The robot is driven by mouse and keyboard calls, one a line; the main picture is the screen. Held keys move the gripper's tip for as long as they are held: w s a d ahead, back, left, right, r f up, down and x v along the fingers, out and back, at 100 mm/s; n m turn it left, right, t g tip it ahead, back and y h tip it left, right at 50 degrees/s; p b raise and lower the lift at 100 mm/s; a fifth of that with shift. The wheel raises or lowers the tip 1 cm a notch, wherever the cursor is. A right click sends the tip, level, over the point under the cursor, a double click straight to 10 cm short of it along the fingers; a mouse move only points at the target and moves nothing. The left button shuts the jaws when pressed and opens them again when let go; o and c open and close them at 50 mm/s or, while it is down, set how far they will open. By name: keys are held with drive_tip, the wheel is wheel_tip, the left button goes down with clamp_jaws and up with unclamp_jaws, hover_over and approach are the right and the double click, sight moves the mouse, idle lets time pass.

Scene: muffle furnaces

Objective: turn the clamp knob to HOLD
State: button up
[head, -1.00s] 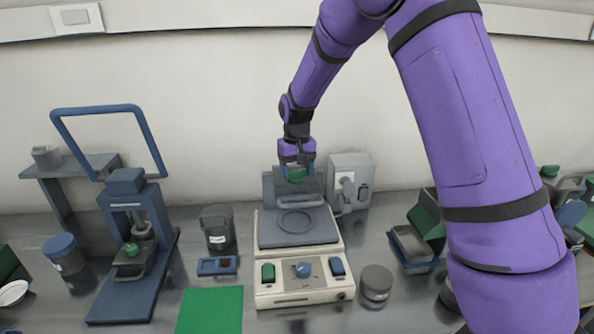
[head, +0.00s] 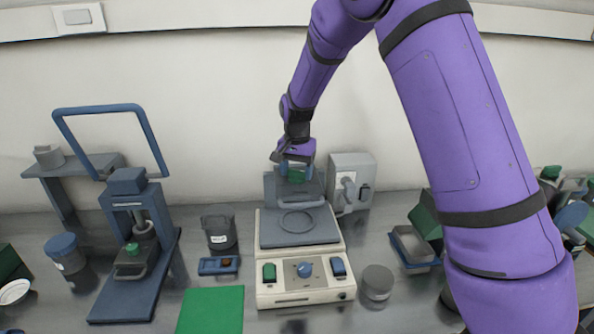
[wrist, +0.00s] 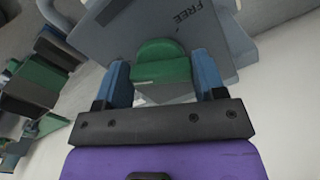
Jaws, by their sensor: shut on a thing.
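The clamp knob (head: 297,177) is green and sits on the grey clamp plate at the back of the cream benchtop unit (head: 265,296). In the wrist view the knob (wrist: 162,65) lies between the two blue fingers of my gripper (wrist: 163,70). My gripper (head: 296,171), in the head view, is shut on the knob from above. The word FREE is printed on the grey plate (wrist: 215,45) beside the knob. No HOLD mark can be read; part of the plate is hidden by the gripper.
A grey box with a lever (head: 351,180) stands close to the right of the clamp. A blue press with a raised handle (head: 140,220) stands at left. A dark jar (head: 219,232), a grey round container (head: 377,283) and a green mat (head: 211,310) surround the unit.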

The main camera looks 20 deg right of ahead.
sight(297, 171)
idle(0.4)
drive_tip(key=o, duration=0.9)
drive_tip(key=shift+r, duration=0.1)
wheel_tip(297, 171, up, 11)
drive_tip(key=shift+f, duration=0.2)
